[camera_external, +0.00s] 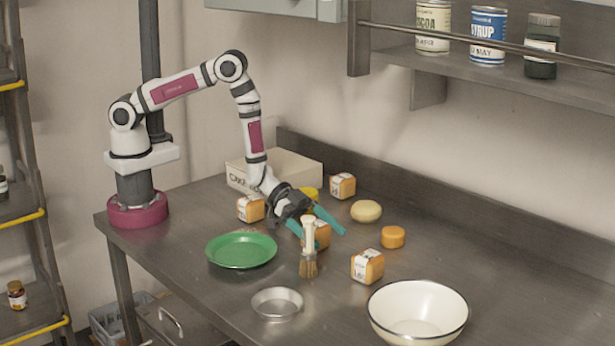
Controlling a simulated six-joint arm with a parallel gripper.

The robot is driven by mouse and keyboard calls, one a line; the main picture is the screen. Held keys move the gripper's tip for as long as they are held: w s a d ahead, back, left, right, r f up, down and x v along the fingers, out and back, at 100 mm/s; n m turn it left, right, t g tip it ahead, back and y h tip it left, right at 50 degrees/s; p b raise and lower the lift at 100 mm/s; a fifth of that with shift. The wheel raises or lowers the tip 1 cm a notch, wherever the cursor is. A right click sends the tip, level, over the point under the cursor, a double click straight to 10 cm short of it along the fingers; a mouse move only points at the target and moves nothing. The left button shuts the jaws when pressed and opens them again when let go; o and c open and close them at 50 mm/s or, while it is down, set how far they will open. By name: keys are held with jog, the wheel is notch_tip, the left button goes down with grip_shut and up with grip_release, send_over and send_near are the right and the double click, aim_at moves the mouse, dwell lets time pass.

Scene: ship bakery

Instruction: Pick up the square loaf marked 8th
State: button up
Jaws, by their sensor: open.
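Several small square loaves with orange-brown crusts and white marked faces are on the steel table. One loaf (323,238) is under my gripper, partly hidden by the fingers and a brush. Another loaf (367,266) is in front to the right, one (342,186) is at the back, and one (250,208) is left of my gripper. The markings are too small to read, so I cannot tell which is 8th. My gripper (318,230) has teal fingers spread open, pointing down over the partly hidden loaf. I cannot tell whether they touch it.
A pastry brush (309,250) stands upright just in front of my gripper. A green plate (241,250), a metal dish (277,303) and a white bowl (418,312) are nearer. A round bun (366,211), an orange round item (393,237) and a white box (285,168) are also on the table.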

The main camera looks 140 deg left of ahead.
jog(key=c, duration=1.4)
